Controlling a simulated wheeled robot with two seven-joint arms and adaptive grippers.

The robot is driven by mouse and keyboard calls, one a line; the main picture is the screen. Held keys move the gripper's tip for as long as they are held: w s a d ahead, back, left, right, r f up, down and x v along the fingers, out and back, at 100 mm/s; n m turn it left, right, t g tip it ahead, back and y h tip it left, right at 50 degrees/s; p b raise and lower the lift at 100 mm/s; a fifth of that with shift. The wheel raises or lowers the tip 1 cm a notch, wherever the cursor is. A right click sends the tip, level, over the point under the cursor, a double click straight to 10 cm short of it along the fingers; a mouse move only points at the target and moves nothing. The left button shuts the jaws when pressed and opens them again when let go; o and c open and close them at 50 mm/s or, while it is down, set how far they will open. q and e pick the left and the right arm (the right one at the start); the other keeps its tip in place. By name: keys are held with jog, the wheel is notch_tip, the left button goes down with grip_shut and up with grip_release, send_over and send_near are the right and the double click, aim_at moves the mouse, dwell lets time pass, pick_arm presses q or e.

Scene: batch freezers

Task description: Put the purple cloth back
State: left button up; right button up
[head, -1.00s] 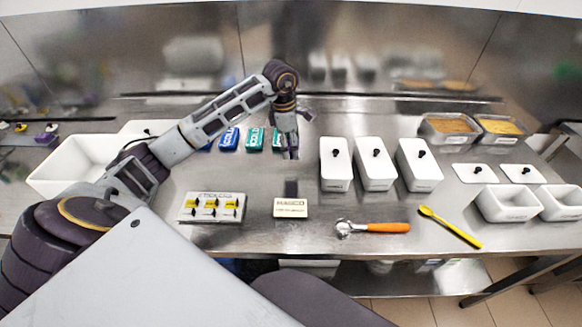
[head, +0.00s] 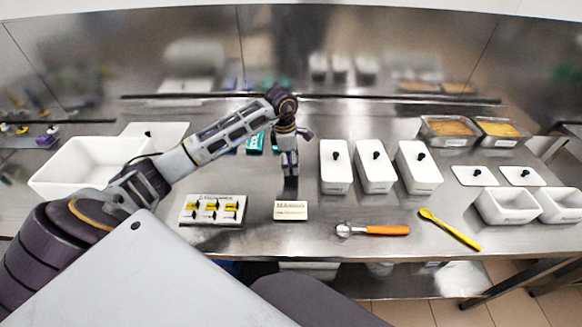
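My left gripper (head: 290,166) points down over the middle of the counter, behind a small white sign (head: 291,210). Its fingers look close together, but they are too small and dark to tell whether they are shut or hold anything. A dark strip (head: 291,184) lies just below the fingertips, behind the sign. I cannot tell whether it is the purple cloth or a shadow. A teal folded cloth (head: 255,143) lies behind my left forearm, which hides the blue cloth beside it. A small purple thing (head: 47,138) is at the far left; I cannot identify it. My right gripper is out of view.
Three white lidded tubs (head: 336,167) stand right of the gripper. An orange-handled scoop (head: 385,230) and a yellow spoon (head: 450,229) lie in front. A holder with yellow-and-black pieces (head: 212,210) and a big white bin (head: 85,167) are left.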

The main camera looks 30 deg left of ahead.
pick_arm(q)
notch_tip(320, 180, down, 3)
jog(key=shift+r, duration=0.15)
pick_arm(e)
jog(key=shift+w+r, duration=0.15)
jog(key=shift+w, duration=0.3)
pick_arm(q)
jog(key=shift+f, duration=0.25)
jog(key=o, duration=0.8)
jog(key=shift+o, duration=0.6)
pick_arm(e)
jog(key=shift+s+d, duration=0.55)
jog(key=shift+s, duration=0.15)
pick_arm(q)
jog(key=shift+r, duration=0.1)
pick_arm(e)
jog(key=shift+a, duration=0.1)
